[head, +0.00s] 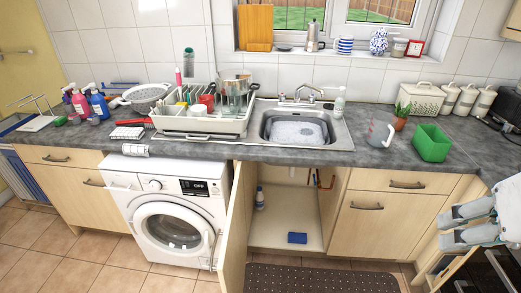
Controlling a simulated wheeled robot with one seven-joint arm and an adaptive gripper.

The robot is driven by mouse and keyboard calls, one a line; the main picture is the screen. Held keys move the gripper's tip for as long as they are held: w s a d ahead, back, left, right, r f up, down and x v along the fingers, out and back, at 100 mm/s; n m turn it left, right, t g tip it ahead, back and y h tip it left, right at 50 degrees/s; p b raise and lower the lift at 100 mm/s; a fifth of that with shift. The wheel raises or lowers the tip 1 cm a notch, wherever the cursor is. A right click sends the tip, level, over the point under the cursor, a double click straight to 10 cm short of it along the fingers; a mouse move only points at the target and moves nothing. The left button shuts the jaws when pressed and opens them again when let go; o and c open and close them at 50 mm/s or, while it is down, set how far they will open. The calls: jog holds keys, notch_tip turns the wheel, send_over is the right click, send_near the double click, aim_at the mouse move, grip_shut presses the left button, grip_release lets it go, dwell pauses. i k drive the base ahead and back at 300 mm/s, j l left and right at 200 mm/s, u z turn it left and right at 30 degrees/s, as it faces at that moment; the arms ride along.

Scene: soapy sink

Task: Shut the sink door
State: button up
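The sink door (236,225) is a pale wood panel hinged at the left side of the cupboard under the sink (297,132). It stands wide open, jutting out toward the camera, seen nearly edge-on beside the washing machine. The cupboard interior (290,222) shows, with a bottle (260,198) and a blue sponge-like block (297,238) on its floor. My gripper (445,228) is at the right edge of the picture, pointing left. Its two fingers are apart with nothing between them. It is well to the right of the door, in front of the right-hand units.
The washing machine (172,207) stands left of the door. A closed cabinet (385,222) is right of the opening. A dark dotted mat (320,279) lies on the tiled floor. The worktop above holds a dish rack, a jug (380,133) and a green tub (432,143).

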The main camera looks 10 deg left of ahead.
aim_at(230, 268)
jog(key=j+u, duration=0.25)
jog(key=j, duration=1.3)
jog(key=k+j, duration=0.1)
jog(key=k, duration=0.2)
jog(key=k+j, duration=0.15)
jog(key=k, duration=0.2)
